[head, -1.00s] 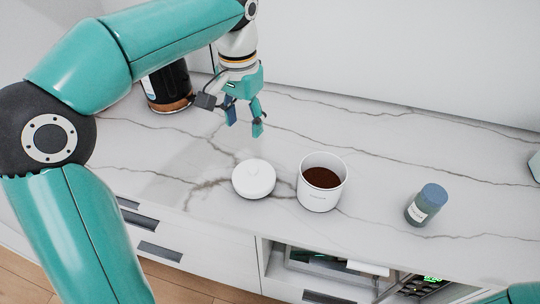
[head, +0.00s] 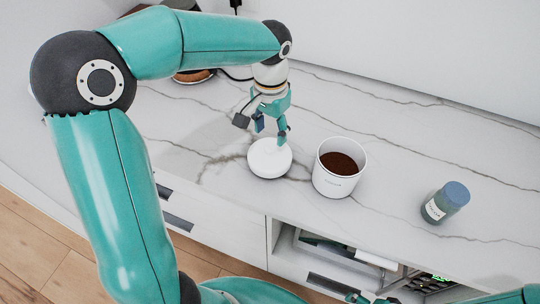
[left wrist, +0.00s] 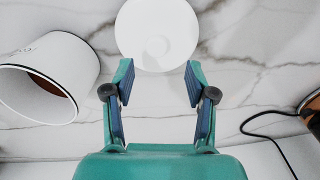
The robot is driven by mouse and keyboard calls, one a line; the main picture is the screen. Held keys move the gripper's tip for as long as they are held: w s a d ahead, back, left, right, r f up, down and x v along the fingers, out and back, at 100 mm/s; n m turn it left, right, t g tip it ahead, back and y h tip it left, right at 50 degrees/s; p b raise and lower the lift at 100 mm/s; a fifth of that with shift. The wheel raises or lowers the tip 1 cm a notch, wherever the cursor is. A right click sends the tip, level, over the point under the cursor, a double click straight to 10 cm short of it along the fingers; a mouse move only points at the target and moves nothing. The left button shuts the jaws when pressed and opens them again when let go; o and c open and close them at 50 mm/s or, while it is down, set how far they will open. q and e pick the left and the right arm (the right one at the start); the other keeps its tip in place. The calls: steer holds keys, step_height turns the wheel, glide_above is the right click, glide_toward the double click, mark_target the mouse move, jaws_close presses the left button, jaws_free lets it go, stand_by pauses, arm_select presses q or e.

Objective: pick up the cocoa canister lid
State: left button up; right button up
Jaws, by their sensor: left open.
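The cocoa canister lid (head: 268,160) is a round white disc with a small knob, lying on the marble counter left of the open canister. It also shows at the top of the left wrist view (left wrist: 150,35). My left gripper (head: 271,136) is open and empty, just behind and above the lid. In the left wrist view its spread fingertips (left wrist: 159,75) sit at the lid's near edge, with nothing between them. The white cocoa canister (head: 338,182) stands upright, open, with brown powder inside; it also shows in the left wrist view (left wrist: 62,75).
A blue-grey labelled jar (head: 444,203) stands on the counter right of the canister. A dark, copper-based appliance (head: 193,76) with a cord is at the back left, partly behind my arm. Drawers and an open shelf (head: 340,262) lie below the counter's front edge.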

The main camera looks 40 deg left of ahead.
mark_target(270, 146)
arm_select(q)
steer(key=f, duration=0.2)
steer(key=s+f, duration=0.1)
steer(key=f, duration=0.1)
steer(key=shift+d+p, duration=0.2)
steer(key=shift+p, duration=0.15)
steer(key=shift+w+f, duration=0.1)
steer(key=shift+f, duration=0.5)
jaws_close()
